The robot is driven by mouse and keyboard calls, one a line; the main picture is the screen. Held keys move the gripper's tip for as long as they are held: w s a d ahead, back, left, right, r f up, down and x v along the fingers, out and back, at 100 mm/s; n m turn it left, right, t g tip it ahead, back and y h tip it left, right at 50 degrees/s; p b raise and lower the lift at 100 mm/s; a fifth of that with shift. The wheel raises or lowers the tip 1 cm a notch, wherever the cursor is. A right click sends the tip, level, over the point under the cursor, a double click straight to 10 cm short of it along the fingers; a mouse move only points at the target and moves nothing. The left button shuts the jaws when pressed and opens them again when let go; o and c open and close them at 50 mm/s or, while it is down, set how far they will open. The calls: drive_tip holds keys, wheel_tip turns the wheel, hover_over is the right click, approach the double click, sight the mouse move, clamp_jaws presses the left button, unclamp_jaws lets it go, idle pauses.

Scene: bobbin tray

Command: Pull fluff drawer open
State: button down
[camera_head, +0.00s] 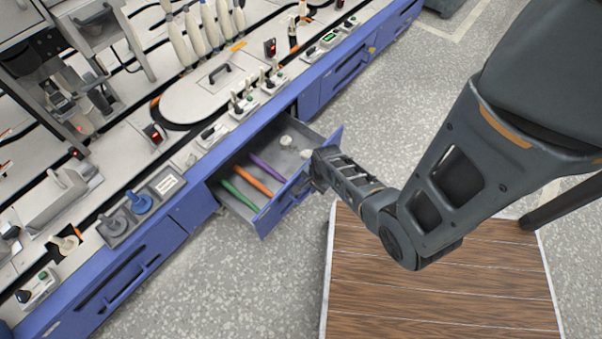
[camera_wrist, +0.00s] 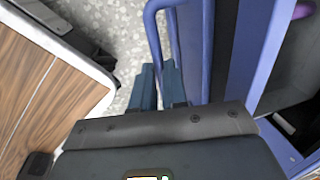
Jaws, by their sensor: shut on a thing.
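The fluff drawer (camera_head: 268,217) is blue-fronted and stands pulled out from the blue cabinet under the machine bench. Green, orange and purple sticks and some pale fluffy lumps lie in its grey inside. My gripper (camera_head: 318,172) is at the right part of the drawer front, on its outer side. In the wrist view, the blue drawer front (camera_wrist: 222,50) runs up the picture, with its bar handle (camera_wrist: 152,28) to the left. My gripper's two fingers (camera_wrist: 160,82) are shut on the handle; the exact contact is partly hidden.
A wooden-topped table (camera_head: 430,280) stands close to the drawer's right, under my arm; its edge also shows in the wrist view (camera_wrist: 45,85). Speckled floor (camera_head: 240,280) is clear in front of the drawer. Bobbins (camera_head: 195,35) and switches stand on the bench.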

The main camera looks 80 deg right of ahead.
drive_tip(key=s+a+p, duration=0.2)
drive_tip(key=s+a, duration=0.2)
drive_tip(key=s, duration=0.2)
drive_tip(key=shift+s+a, duration=0.2)
drive_tip(key=shift+s, duration=0.2)
drive_tip(key=c, duration=1.2)
unclamp_jaws()
drive_tip(key=shift+o, duration=0.2)
drive_tip(key=shift+d, duration=0.1)
wheel_tip(320, 180, up, 8)
drive_tip(key=s+p, duration=0.1)
drive_tip(key=p, duration=0.3)
drive_tip(key=shift+s+a+f, duration=0.15)
drive_tip(key=shift+a+f, duration=0.05)
drive_tip(key=shift+a, duration=0.25)
